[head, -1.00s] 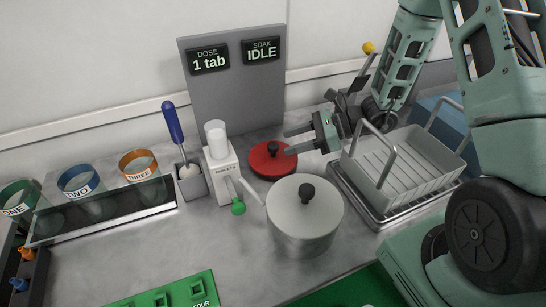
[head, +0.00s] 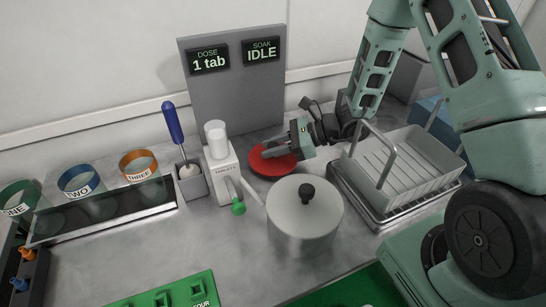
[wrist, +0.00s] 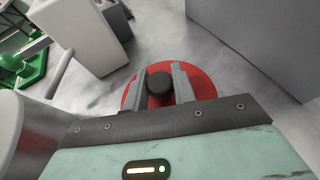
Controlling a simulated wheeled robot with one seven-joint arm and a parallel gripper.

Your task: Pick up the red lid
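The red lid (head: 262,165) lies flat on the metal counter behind the silver pot, in front of the grey display panel. In the wrist view the red lid (wrist: 203,86) shows its round black knob (wrist: 159,83) between my two grey fingers. My gripper (head: 272,148) reaches in low over the lid from the right. In the wrist view my gripper (wrist: 160,84) is open, with a finger on each side of the knob. The right finger is very close to the knob; I cannot tell if it touches. In the head view the fingers hide the knob.
The silver pot (head: 303,231) with its black-knobbed lid stands just in front. The white tablet dispenser (head: 222,172) with a green-tipped lever stands left. The grey panel (head: 235,95) rises behind. A grey basket (head: 405,180) on a rack stands right, under my arm.

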